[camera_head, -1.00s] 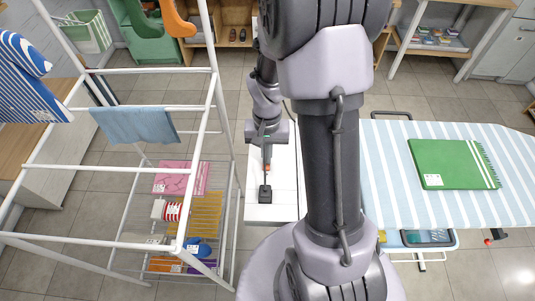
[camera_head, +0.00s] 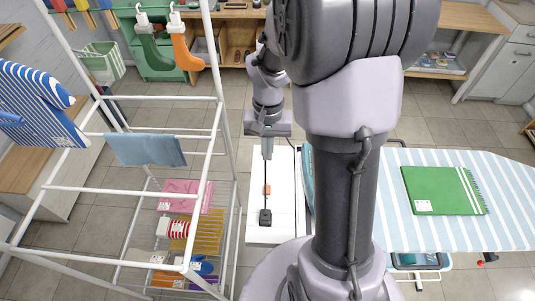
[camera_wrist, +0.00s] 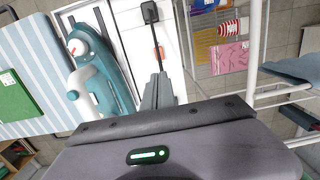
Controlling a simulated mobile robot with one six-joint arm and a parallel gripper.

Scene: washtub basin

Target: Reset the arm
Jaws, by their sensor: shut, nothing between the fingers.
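My gripper (camera_head: 267,157) hangs at the middle of the head view, fingers pointing down over a narrow white surface (camera_head: 258,235). In the wrist view its grey fingers (camera_wrist: 158,78) are together with nothing between them. Below the fingertips, a thin black rod-like piece with an orange part (camera_head: 267,190) leads to a black block (camera_head: 265,217). I cannot tell the gap between fingertips and rod. My large upper arm hides part of the white surface and the ironing board in the head view.
A white drying rack (camera_head: 120,190) with a blue cloth (camera_head: 145,150) stands left. A striped ironing board (camera_head: 460,235) with a green towel (camera_head: 442,190) is right. Open floor shows behind.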

